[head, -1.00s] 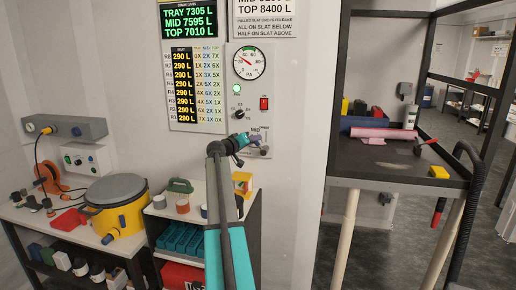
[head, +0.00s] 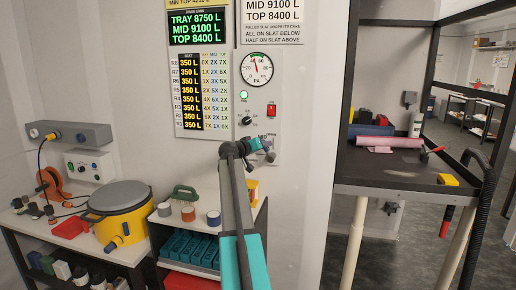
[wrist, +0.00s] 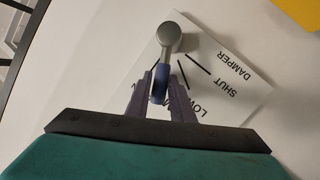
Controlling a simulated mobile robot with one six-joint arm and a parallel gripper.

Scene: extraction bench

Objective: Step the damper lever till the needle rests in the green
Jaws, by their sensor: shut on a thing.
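The damper lever has a rounded grey end (wrist: 170,34) and a blue part in the wrist view. My gripper (wrist: 162,90) has its purple fingers on either side of the blue part and is shut on it. A white label (wrist: 232,85) behind it reads DAMPER, SHUT and partly LOW; the rest is covered. In the head view my gripper (head: 265,152) is at the panel's lower edge and hides most of the lever. The round gauge (head: 257,69) is above; its red needle points up and slightly left, close to the green at the top of the dial.
A display (head: 196,27) reads TRAY 8750, MID 9100, TOP 8400; the rows below it read 350 L. A red switch (head: 271,111), a lit green lamp (head: 243,95) and a black knob (head: 247,121) sit near the lever. A dark bench (head: 400,185) stands right.

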